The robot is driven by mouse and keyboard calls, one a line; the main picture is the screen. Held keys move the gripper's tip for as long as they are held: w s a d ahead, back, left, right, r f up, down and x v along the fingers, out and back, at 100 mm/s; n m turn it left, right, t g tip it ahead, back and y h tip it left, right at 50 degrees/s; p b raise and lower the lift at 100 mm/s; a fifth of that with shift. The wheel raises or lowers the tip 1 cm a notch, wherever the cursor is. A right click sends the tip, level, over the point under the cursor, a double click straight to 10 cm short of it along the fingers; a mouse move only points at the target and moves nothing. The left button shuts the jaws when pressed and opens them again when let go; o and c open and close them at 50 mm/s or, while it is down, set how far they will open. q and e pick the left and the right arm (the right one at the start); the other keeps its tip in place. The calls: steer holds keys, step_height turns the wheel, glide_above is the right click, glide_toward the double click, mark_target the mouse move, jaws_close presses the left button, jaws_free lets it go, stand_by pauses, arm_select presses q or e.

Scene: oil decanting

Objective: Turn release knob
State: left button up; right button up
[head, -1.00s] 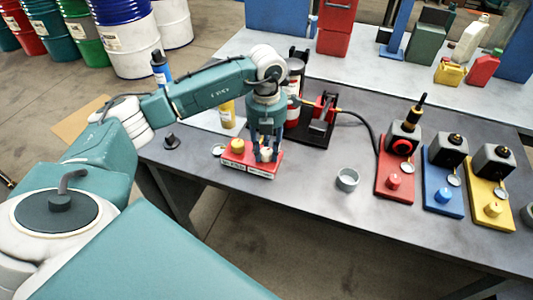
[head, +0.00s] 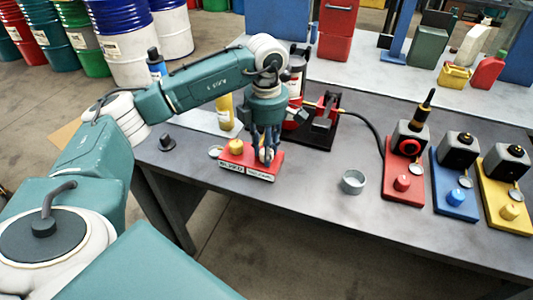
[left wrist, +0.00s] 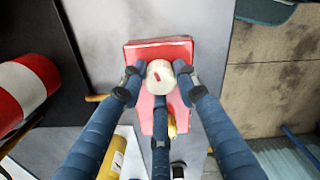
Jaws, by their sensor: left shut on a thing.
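A red block (head: 229,168) with white labels on its front sits on the grey table. A yellow knob (head: 236,145) stands on its left part. A cream round knob (left wrist: 160,76) with a small red mark shows in the left wrist view on the same red block (left wrist: 150,50). My left gripper (head: 266,156) points down over the block's right part, with its blue fingers shut on the cream knob. In the head view the fingers largely hide this knob. My right gripper is not in view.
Right of the block are a grey cup (head: 353,182) and red, blue and yellow bases (head: 405,190) with grey boxes. A black stand with a red device (head: 318,130) and a cable is behind. A yellow bottle (head: 225,112) stands close behind the gripper.

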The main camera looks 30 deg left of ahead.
arm_select(q)
steer(key=shift+m+b, duration=0.55)
steer(key=shift+m, duration=0.95)
steer(key=o, duration=1.2)
steer(key=shift+c, duration=0.2)
step_height(320, 180, up, 12)
